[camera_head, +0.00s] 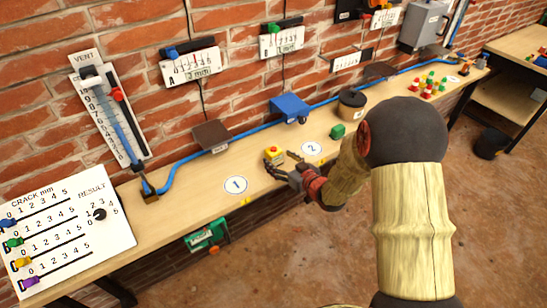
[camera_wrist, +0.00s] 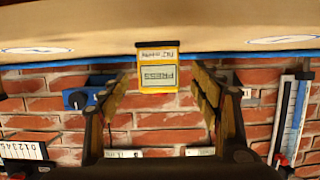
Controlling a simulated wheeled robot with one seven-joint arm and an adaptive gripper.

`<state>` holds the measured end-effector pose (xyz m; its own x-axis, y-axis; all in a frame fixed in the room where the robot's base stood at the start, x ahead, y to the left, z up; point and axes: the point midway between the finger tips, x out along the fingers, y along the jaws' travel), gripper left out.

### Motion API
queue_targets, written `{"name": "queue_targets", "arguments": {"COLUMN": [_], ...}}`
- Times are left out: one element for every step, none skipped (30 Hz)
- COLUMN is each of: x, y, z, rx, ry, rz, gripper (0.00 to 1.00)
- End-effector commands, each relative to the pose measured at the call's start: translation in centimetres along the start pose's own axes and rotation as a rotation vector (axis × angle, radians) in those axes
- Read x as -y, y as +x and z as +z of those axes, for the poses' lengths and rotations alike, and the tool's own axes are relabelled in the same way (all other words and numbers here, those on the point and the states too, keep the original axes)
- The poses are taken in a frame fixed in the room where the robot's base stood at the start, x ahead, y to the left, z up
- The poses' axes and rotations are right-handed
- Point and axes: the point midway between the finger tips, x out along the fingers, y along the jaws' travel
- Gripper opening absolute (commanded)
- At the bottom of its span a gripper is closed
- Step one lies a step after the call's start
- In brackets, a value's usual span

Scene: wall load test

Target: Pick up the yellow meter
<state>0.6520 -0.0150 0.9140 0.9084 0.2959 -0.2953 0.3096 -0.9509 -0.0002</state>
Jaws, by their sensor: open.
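The yellow meter (camera_head: 274,154) is a small box with a red spot on top, on the bench between the round marks 1 and 2. In the wrist view the yellow meter (camera_wrist: 158,74) shows a grey-green display reading PRESS, upside down. My gripper (camera_head: 281,161) is open at the meter, its fingers pointing toward it. In the wrist view the meter appears between the two fingers, with a visible gap on each side. I cannot tell how deep between the fingers it sits.
Mark 1 (camera_head: 236,185) and mark 2 (camera_head: 311,148) lie on the wooden bench. A blue hose (camera_head: 240,132) runs along the wall. The crack board (camera_head: 62,235) is at left.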

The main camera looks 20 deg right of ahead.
Motion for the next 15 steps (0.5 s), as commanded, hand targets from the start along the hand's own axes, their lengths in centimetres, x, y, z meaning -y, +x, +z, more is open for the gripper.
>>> {"name": "queue_targets", "arguments": {"x": [0.0,0.0,0.0,-0.1,-0.1,-0.1,0.0,-0.1,-0.1,-0.1,-0.1,-0.1,-0.1,-0.2,-0.2], "y": [0.5,0.9,1.4,1.9,2.4,3.0,3.4,3.8,4.2,4.5,4.6,4.7,4.7,4.7,4.7], "z": [0.0,0.0,-0.1,-0.1,-0.2,-0.2,-0.2,-0.2,-0.3,-0.3,-0.4,-0.4,-0.4,-0.5,-0.5], "rx": [0.000,0.000,-0.001,-0.001,-0.001,0.000,0.001,0.000,0.000,0.000,0.000,0.001,0.001,0.001,0.001], "ry": [-0.001,-0.001,-0.002,-0.002,-0.002,-0.001,-0.001,-0.001,-0.001,0.000,0.000,0.000,0.000,0.000,0.000], "rz": [-0.001,-0.001,-0.001,-0.001,-0.001,-0.002,-0.002,-0.002,-0.001,0.000,0.000,0.001,0.001,0.001,0.001], "gripper": [0.64,0.64,0.64,0.64,0.64,0.64,0.64,0.64,0.64,0.64,0.64,0.64,0.64,0.64,0.64]}}
